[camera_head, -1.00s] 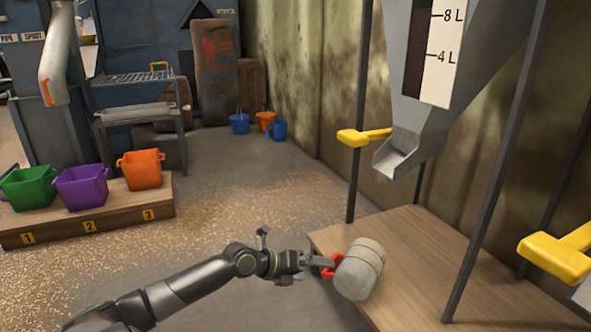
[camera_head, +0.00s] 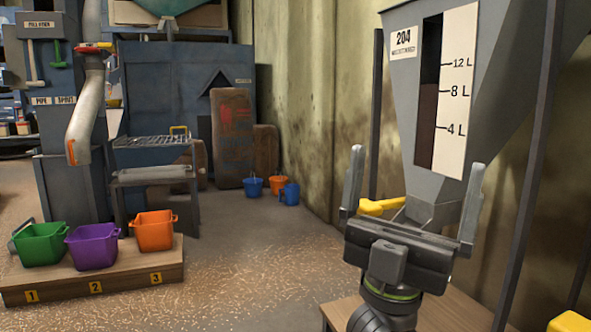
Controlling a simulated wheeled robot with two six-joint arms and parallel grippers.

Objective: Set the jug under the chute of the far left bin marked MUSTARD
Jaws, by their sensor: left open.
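A grey hopper bin (camera_head: 400,95) stands at the right, with a white litre scale and a small label reading 204; the smaller print is too fine to read. Its chute (camera_head: 425,212) is partly hidden behind my left gripper. My left gripper (camera_head: 417,160) is raised in front of the chute, open and empty, with its fingers pointing up in the picture. The grey, rounded jug is not in view now. A wooden platform (camera_head: 340,312) shows below my left arm, mostly hidden or out of frame. My right gripper is not in view.
A yellow handle (camera_head: 382,206) sticks out beside the chute, close to my left gripper. Dark posts (camera_head: 531,170) stand around the bin. Green, purple and orange buckets (camera_head: 93,247) stand on a low numbered bench (camera_head: 125,284) at left. The floor between is free.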

